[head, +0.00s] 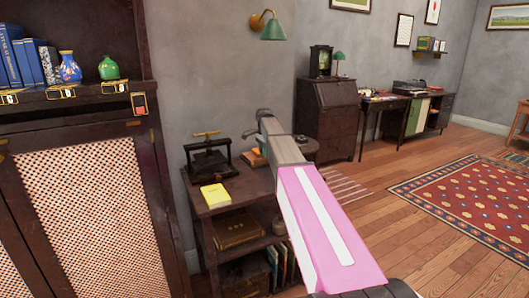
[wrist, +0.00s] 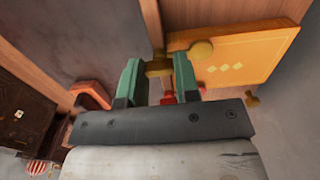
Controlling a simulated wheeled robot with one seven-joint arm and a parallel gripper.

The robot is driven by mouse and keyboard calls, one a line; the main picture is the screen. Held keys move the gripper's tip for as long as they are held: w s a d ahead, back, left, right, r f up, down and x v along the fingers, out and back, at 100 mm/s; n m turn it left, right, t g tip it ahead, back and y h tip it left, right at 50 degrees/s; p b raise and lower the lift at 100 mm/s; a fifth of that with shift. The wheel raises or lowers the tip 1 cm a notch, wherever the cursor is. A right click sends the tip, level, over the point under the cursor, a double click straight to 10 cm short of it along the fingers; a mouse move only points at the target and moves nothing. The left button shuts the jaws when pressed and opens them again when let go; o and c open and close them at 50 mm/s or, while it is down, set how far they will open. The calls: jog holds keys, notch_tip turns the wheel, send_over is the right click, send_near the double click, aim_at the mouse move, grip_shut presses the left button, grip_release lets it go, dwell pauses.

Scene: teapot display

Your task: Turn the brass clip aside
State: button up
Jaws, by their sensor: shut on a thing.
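In the wrist view my gripper (wrist: 157,66) has its two green fingers shut on a small brass clip (wrist: 158,70), one finger on each side. The clip sits at the left edge of a yellow panel (wrist: 255,55) marked with pale diamonds. A round brass knob (wrist: 201,50) is on the panel just right of the fingers. Red parts (wrist: 168,97) show between and below the fingers; I cannot tell what they belong to. In the head view my pink arm reaches up the middle, and neither the fingers nor the clip can be made out.
A dark cabinet (head: 88,128) with lattice doors stands at left, with a blue vase (head: 69,67) and a green vase (head: 109,68) on its shelf. A low shelf unit (head: 232,203) bears a black press (head: 207,158) and a yellow book (head: 215,196).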

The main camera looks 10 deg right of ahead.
jog(key=shift+n, duration=0.3)
jog(key=n, duration=0.3)
jog(key=shift+n, duration=0.3)
jog(key=n, duration=0.4)
jog(key=shift+n, duration=0.3)
jog(key=n, duration=0.4)
jog(key=shift+n, duration=2.5)
jog(key=o, duration=0.9)
jog(key=shift+r, duration=0.15)
